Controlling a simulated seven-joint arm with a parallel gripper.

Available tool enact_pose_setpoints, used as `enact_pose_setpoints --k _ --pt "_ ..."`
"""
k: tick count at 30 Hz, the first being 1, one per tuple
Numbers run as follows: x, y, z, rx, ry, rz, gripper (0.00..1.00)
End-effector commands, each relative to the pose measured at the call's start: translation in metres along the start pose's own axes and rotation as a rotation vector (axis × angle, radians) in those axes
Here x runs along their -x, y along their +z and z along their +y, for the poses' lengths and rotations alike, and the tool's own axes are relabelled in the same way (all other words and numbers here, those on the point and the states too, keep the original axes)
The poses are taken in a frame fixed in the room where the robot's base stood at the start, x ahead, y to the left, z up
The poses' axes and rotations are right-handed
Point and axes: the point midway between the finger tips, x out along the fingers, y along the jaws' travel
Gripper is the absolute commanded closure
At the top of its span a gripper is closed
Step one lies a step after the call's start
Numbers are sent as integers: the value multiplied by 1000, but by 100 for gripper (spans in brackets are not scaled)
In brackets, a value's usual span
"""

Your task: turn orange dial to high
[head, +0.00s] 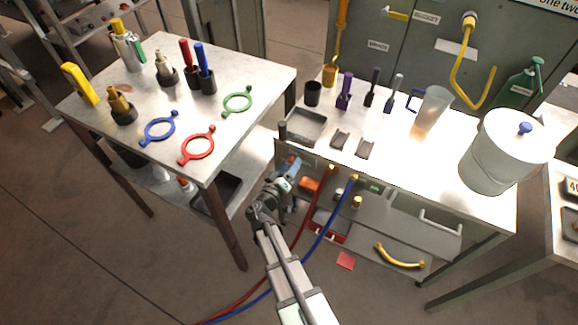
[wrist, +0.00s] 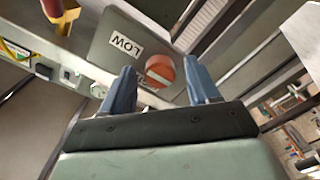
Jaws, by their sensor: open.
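The orange dial (wrist: 160,71) is round with a pale bar across it. It sits on a grey panel (wrist: 106,50) with a white LOW label (wrist: 126,45) beside it. My gripper (wrist: 158,82) is open, with its two blue fingers on either side of the dial in the wrist view. I cannot tell whether the fingers touch it. In the head view my gripper (head: 292,165) is at the left front of the right workbench. An orange part (head: 309,184) shows just right of it; I cannot tell if it is the dial.
Red (head: 322,205) and blue (head: 338,210) hoses hang from the bench front, close right of my arm. The left table (head: 225,140) holds rings and tools. A yellow curved handle (head: 400,258) is lower right. Open floor lies at the lower left.

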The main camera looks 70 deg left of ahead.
Motion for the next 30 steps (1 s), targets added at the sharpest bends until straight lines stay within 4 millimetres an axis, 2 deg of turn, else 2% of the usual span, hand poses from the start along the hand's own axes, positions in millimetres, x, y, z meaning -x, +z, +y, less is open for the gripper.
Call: enact_pose_setpoints --k 8,25,30 --pt "-1 0 0 0 0 0 41" --pt "0 0 0 0 0 0 95" --pt "0 0 0 7 0 0 96"
